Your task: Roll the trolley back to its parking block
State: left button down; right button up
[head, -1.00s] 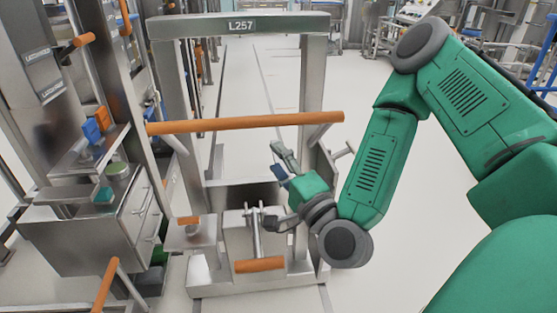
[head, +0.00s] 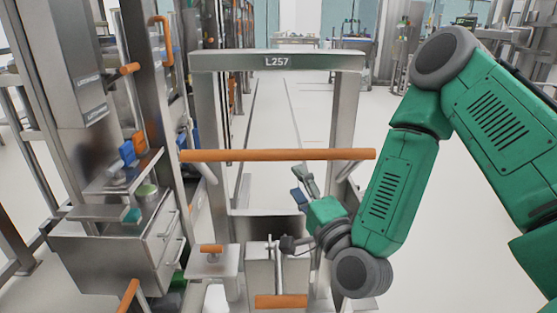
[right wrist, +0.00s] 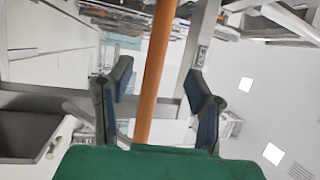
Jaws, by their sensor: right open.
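The trolley is a grey metal frame with an L257 plate on its top beam (head: 277,62) and an orange handle bar (head: 277,155) across it. My right gripper (head: 303,181) is open and empty, just below the bar and right of its middle, fingers pointing up. In the right wrist view the orange bar (right wrist: 158,65) runs lengthwise between the two spread fingers of the right gripper (right wrist: 158,88); I see no finger touching it. The trolley's lower part is partly hidden by my right arm. My left gripper is not in view. I cannot make out a parking block.
A metal drawer cabinet (head: 120,245) with small coloured items on its shelf stands close on the left. A small grey pedestal with an orange handle (head: 281,301) is in front of the trolley. Open pale floor (head: 455,190) lies to the right, with workbenches far behind.

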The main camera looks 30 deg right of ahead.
aim_at(282, 160)
jog(key=b+x, duration=0.4)
jog(key=x, duration=0.1)
jog(key=b+x, duration=0.4)
jog(key=x, duration=0.1)
jog(key=shift+w+d+f, duration=0.15)
jog(key=shift+w+d, duration=0.05)
jog(key=shift+w, duration=0.1)
grip_shut()
